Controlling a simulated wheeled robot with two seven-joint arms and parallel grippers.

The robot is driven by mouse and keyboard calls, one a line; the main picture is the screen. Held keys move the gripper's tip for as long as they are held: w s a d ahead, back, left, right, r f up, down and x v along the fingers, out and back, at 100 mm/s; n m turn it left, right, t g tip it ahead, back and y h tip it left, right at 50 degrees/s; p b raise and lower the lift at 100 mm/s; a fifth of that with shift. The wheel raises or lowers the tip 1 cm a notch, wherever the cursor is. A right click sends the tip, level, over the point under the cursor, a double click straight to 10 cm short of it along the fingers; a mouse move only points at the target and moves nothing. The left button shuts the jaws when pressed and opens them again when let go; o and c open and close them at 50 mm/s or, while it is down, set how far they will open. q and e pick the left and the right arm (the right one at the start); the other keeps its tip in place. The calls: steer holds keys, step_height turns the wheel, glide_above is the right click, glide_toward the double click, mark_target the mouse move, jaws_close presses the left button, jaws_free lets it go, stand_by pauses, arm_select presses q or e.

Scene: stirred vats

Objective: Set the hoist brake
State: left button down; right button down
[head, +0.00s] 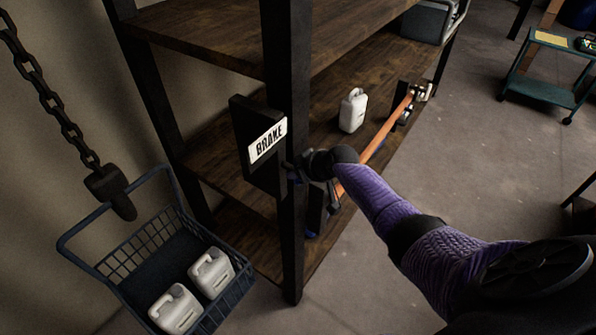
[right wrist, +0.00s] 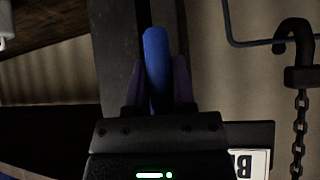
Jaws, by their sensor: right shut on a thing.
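The white BRAKE sign (head: 268,140) is on a dark plate (head: 243,120) fixed at the rack's front post. My right gripper (head: 303,172) is just below and right of the sign, at the post. In the right wrist view, its two fingers (right wrist: 157,82) are closed on both sides of a blue brake handle (right wrist: 157,48), whose end sticks out past them. Part of the sign (right wrist: 245,163) shows upside down there. The handle is mostly hidden by the gripper in the head view. My left gripper is not in view.
A wire basket (head: 246,280) holding two white jugs (head: 212,272) is at lower left, by a hook (head: 111,190) on a chain (head: 50,100). An orange bar (head: 385,135) runs along the wooden shelf's front edge, near another jug (head: 353,110). A green cart (head: 545,85) stands far right.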

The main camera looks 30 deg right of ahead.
steer(key=shift+c, duration=2.2)
jaws_free()
steer(key=shift+s+r+p, duration=0.2)
steer(key=shift+r+p, duration=0.05)
steer(key=shift+p, duration=0.05)
steer(key=p+v, duration=0.2)
steer(key=v, duration=0.7)
steer(key=shift+s+d, duration=0.1)
